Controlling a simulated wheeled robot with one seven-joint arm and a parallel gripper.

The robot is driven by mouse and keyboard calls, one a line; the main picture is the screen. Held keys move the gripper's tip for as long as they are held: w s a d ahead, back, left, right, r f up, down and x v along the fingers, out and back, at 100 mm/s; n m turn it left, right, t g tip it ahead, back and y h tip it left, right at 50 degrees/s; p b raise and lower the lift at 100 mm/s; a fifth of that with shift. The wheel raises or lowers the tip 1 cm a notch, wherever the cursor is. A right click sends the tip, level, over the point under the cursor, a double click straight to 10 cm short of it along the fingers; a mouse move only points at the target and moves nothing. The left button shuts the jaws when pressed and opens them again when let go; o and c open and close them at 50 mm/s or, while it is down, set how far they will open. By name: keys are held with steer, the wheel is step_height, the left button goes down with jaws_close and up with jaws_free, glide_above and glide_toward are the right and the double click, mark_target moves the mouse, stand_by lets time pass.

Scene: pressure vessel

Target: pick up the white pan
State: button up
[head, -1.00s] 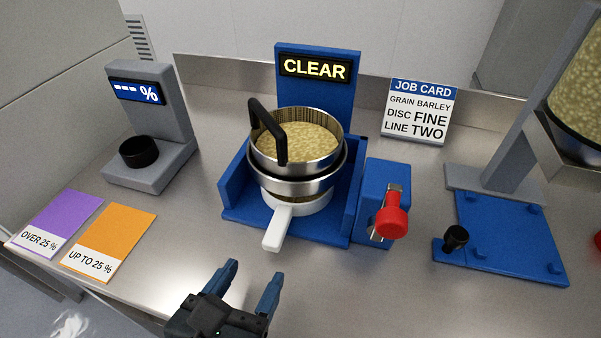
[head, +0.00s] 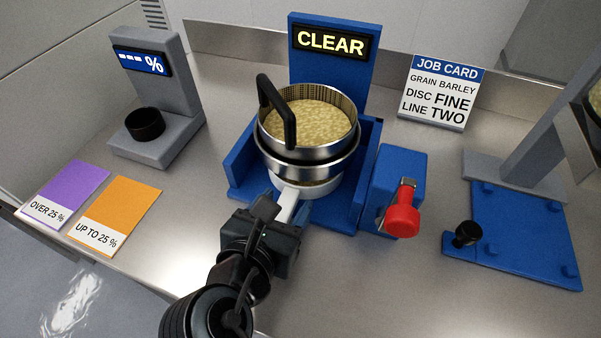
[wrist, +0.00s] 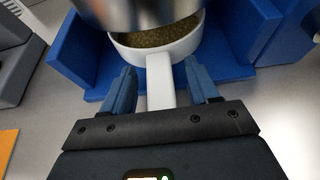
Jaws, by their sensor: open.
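The white pan (head: 318,188) sits low in the blue stand, under a metal sieve (head: 300,160) full of grain. Its white handle (head: 288,205) points toward me. In the wrist view the pan's rim (wrist: 186,46) shows with grain inside it, and the handle (wrist: 160,80) lies between my two blue fingers. My gripper (wrist: 162,88) is open, with a finger on each side of the handle and a gap visible at both sides. In the head view my gripper (head: 272,222) covers the handle's near end.
The sieve has a black arched handle (head: 277,110). The blue stand (head: 240,165) has walls at both sides, and a red-knobbed lever (head: 402,215) is at its right. A grey scale (head: 160,140) and purple and orange cards (head: 122,212) lie left.

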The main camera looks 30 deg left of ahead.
steer(key=shift+w, duration=0.1)
jaws_close()
stand_by(0.5)
